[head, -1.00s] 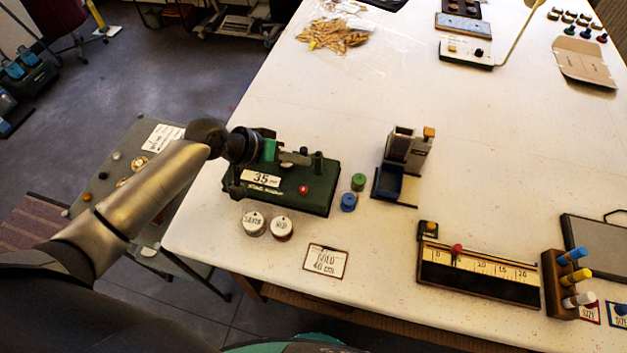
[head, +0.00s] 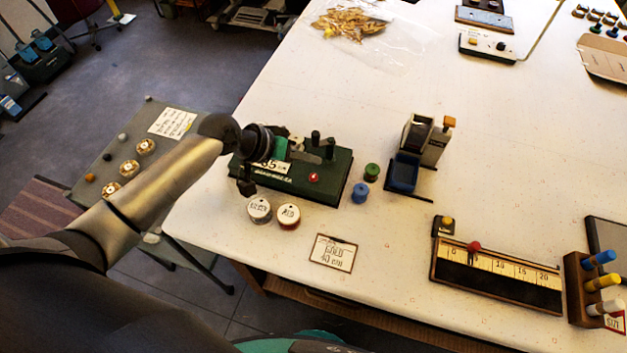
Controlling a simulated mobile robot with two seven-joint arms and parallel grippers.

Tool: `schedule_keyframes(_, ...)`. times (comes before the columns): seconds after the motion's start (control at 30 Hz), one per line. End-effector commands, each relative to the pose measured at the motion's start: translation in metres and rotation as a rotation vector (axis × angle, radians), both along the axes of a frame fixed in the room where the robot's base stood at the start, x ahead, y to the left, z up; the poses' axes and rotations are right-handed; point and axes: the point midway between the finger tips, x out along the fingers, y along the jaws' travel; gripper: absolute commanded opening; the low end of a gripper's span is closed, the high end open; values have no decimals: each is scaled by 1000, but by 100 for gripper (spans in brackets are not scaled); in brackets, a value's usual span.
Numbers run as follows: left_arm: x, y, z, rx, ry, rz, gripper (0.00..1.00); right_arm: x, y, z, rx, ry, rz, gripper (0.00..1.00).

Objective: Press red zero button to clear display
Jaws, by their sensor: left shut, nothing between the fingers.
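The dark green counter box (head: 325,185) stands on the white table near its left edge. A white label reading 35 (head: 271,167) is on its front left, its upper part partly covered by my arm. The red button (head: 313,177) is on the box's front right, unobstructed. My left gripper (head: 313,157) reaches in from the left over the top of the box. It is shut and empty, its grey fingers above and behind the red button, apart from it in the picture. Height above the box is hard to judge. My right gripper is not in view.
Green (head: 372,172) and blue spools (head: 360,193) stand right of the box. Two round labelled tins (head: 260,210) and a card (head: 333,253) lie in front. A small upright device (head: 425,145) and a ruler box (head: 497,277) are further right. The table's middle is clear.

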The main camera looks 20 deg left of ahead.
Motion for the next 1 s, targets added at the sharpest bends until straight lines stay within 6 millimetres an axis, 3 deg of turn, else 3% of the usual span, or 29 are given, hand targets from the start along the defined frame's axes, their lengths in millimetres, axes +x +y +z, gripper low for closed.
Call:
schedule_keyframes(0.1, 0, 0, -17, 0, 0, 0, 0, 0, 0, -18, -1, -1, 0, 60)
schedule_keyframes(0.3, 0, 0, -36, -2, 0, 1, 0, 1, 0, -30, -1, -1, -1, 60)
schedule_keyframes(1.0, 0, 0, -37, -1, -1, 0, 0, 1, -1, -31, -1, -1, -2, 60)
